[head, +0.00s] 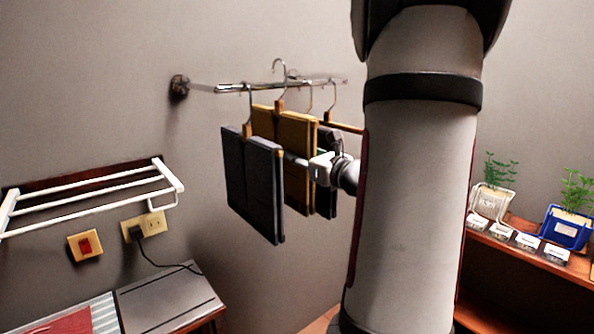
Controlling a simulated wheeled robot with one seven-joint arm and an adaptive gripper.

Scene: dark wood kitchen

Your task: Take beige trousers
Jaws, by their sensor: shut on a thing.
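The beige trousers, mustard-tan in this light (298,135), hang folded over a wooden hanger in the head view. Their hanger's hook (279,66) stands higher than the neighbouring hooks, above the wall rail (232,88). My gripper (296,160) is shut on the beige trousers, reaching in from the right at mid height. Its fingertips are partly hidden among the cloth. Dark grey trousers (262,190) hang in front to the left, covering part of the beige pair. Another dark garment (328,195) hangs behind to the right, partly hidden by my gripper and arm.
A white towel rack (90,200) is on the left wall, with a switch (85,245) and a socket with a plugged cord (145,225) below. A cabinet top (165,300) is at lower left. Shelves with potted plants (570,225) stand right. My arm blocks the middle right.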

